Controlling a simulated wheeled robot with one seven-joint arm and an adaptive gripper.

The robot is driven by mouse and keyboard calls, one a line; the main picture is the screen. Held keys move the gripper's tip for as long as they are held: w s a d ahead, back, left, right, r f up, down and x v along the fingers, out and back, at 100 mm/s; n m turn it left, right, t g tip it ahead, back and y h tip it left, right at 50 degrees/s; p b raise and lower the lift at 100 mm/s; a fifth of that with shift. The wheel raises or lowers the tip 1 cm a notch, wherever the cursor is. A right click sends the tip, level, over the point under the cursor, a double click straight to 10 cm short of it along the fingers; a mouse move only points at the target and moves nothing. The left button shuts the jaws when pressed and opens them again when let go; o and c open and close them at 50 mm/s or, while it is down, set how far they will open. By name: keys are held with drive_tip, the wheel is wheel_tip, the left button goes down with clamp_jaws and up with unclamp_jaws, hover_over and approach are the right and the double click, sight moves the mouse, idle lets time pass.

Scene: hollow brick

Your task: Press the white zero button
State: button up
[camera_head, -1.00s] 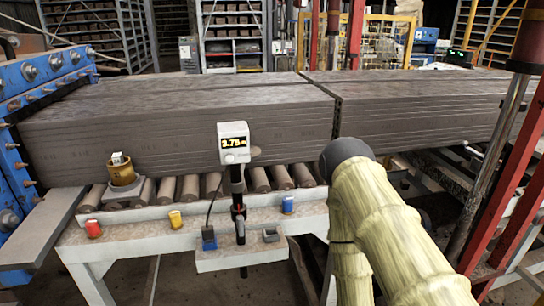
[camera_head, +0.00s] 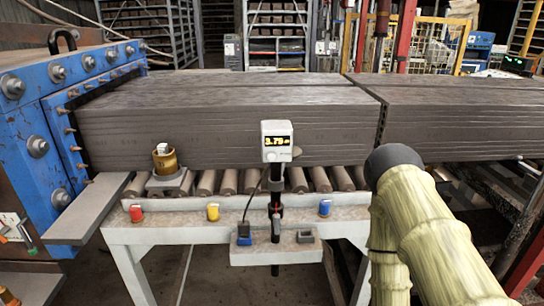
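A white meter box (camera_head: 277,152) with a lit yellow display stands upright on a black post in front of the brick column. The display seems to read about 3.79. A small pale round knob or button (camera_head: 270,156) sits on the box's face below the display; any marking on it is too small to read. My arm's covered links show at the lower right, apart from the meter. My gripper is out of the picture, so its opening is hidden.
Long stacked clay slabs (camera_head: 230,120) lie on a roller table (camera_head: 170,232). A brass cylinder (camera_head: 165,160) stands at left, near a blue machine (camera_head: 30,130). A red post stands at far right.

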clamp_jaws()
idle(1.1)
